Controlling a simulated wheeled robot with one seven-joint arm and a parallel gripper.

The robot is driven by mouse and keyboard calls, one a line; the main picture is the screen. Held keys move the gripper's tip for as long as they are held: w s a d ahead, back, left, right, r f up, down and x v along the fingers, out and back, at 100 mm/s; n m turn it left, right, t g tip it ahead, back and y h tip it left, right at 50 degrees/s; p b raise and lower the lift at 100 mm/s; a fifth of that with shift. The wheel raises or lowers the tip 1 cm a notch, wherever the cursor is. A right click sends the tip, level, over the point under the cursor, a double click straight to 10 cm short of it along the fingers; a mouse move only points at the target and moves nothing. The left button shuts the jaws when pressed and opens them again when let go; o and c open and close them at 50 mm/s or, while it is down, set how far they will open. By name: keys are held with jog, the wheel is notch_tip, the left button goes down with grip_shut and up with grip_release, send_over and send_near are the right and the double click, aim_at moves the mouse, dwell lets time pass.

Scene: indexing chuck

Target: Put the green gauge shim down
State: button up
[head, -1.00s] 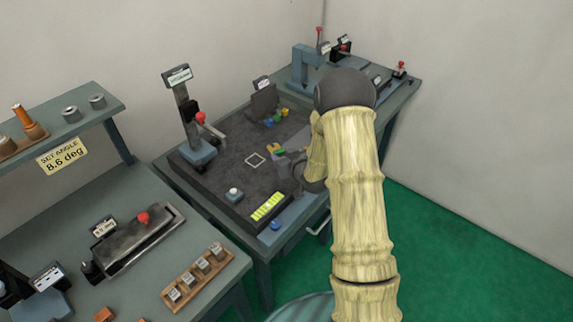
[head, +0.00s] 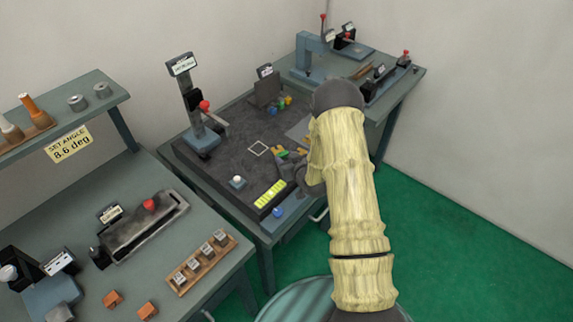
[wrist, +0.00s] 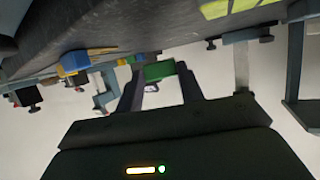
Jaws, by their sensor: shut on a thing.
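My gripper (wrist: 159,84) is shut on the green gauge shim (wrist: 158,71), which sits crosswise between the two fingertips in the wrist view. In the head view, my gripper (head: 288,154) is low over the dark plate (head: 225,155), right of a white square outline (head: 258,148). The green shim is small there and partly hidden by the gripper. I cannot tell whether it touches the plate.
A post stand with a red knob (head: 204,106) rises at the plate's left. The plate around the square is clear.

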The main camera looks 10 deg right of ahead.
jog(key=shift+f+p, duration=0.3)
jog(key=shift+f, duration=1.3)
jog(key=shift+f, duration=0.2)
jog(key=o, duration=1)
jog(key=shift+r, duration=0.1)
jog(key=shift+r, duration=0.15)
jog(key=b+v, duration=0.3)
jog(key=v, duration=0.9)
